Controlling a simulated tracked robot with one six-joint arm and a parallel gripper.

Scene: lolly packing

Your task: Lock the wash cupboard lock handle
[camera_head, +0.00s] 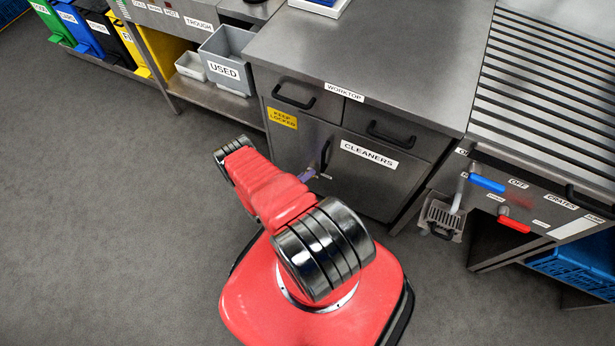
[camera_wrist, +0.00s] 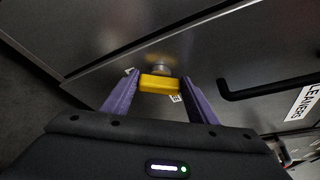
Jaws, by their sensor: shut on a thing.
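The wash cupboard (camera_head: 379,182) has grey doors under the worktop, with a yellow "KEEP LOCKED" label and a white "CLEANERS" label. Its lock handle (camera_wrist: 160,83) is a short yellow bar on a round metal boss in the wrist view. The bar lies nearly level in that picture, between my gripper's (camera_wrist: 163,79) two purple fingers, which are shut on its ends. Small labels sit near the boss, too small to read. In the head view only a purple bit of my gripper (camera_head: 308,174) shows; my arm hides the lock handle there.
A black door handle (camera_wrist: 262,88) stands close right of my gripper. Two drawers with black handles (camera_head: 294,96) sit above the doors. A grey "USED" bin (camera_head: 226,58) is at the left. Blue (camera_head: 487,183) and red levers jut out at right. The floor (camera_head: 110,200) at left is clear.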

